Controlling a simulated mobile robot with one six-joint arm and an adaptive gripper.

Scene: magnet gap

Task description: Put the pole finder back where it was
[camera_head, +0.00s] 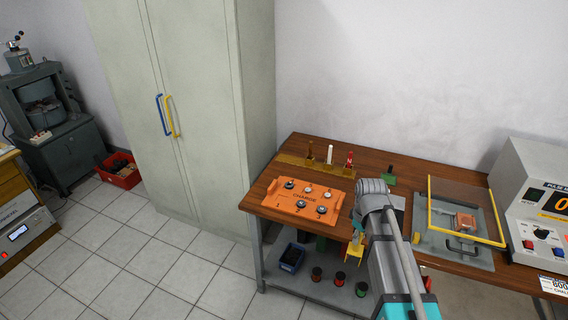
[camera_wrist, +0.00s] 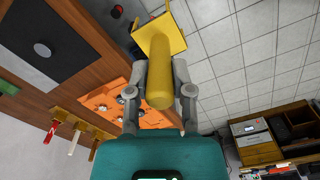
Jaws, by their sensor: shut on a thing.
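My gripper (camera_head: 357,228) is at the bench's front edge, beside the orange tray. In the wrist view my gripper (camera_wrist: 160,78) is shut on a yellow tool (camera_wrist: 160,88) with a thick round handle. The tool's far end is a yellow square piece with thin prongs. In the head view the yellow tool (camera_head: 355,248) hangs below the bench-top level, partly hidden by my arm. I take it to be the pole finder, but no label shows. A yellow-brown strip (camera_head: 300,164) at the back of the bench carries a brown, a white and a red upright item.
The orange tray (camera_head: 283,206) holds several round pieces. A dark mat (camera_wrist: 65,35) with a grey disc lies on the bench. A yellow-framed clear guard (camera_head: 432,213) and a grey meter box (camera_head: 527,190) stand right. A lower shelf (camera_head: 312,290) holds spools and a bin.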

